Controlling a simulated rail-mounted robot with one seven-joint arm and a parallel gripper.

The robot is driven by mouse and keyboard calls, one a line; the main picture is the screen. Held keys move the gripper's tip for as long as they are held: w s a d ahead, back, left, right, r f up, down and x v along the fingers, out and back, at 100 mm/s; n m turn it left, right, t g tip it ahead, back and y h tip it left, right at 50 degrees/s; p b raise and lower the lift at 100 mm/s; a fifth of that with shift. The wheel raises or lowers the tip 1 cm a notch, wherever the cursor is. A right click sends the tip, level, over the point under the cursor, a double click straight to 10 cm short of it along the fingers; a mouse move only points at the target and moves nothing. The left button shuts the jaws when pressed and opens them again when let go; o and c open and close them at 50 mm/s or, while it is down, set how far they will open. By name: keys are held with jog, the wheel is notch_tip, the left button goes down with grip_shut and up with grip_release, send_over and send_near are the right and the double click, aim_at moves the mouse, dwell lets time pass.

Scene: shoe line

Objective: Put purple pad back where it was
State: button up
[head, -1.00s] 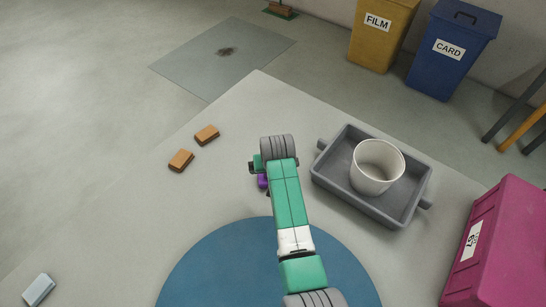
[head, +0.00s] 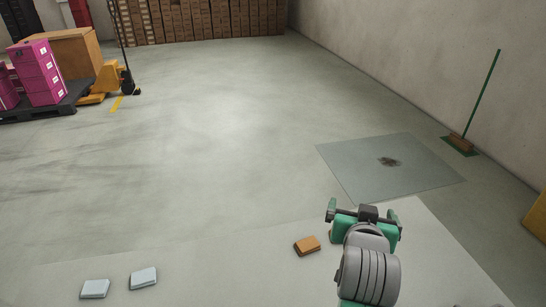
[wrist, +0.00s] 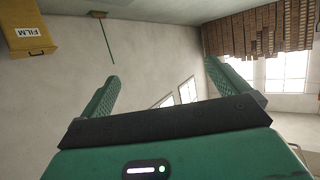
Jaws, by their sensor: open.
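The purple pad shows in neither view now. My gripper (head: 363,212) is raised over the far edge of the pale table (head: 225,270) in the head view. In the wrist view its two green fingers stand wide apart with nothing between them (wrist: 162,72). That view looks toward the wall and windows, not down at the table.
An orange-brown pad (head: 306,245) lies left of my gripper; a second is mostly hidden behind it. Two pale blue pads (head: 95,289) (head: 143,278) lie at the table's left. A broom (head: 461,143) leans on the wall; a pallet (head: 48,106) holds pink boxes.

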jog(key=s+a+r+n+t+y, duration=0.1)
jog(key=s+a+r+t, duration=0.2)
jog(key=a+r, duration=0.4)
jog(key=s+a+r+n+t, duration=0.1)
jog(key=s+a+r+t, duration=0.3)
jog(key=r, duration=0.6)
jog(key=s+a+r+n+t+y, duration=0.2)
jog(key=s+a+r+t, duration=0.3)
jog(key=s+a+r, duration=0.5)
jog(key=s+r+y, duration=0.1)
jog(key=s+r, duration=0.2)
jog(key=shift+s+a+y, duration=0.3)
jog(key=shift+s, duration=0.1)
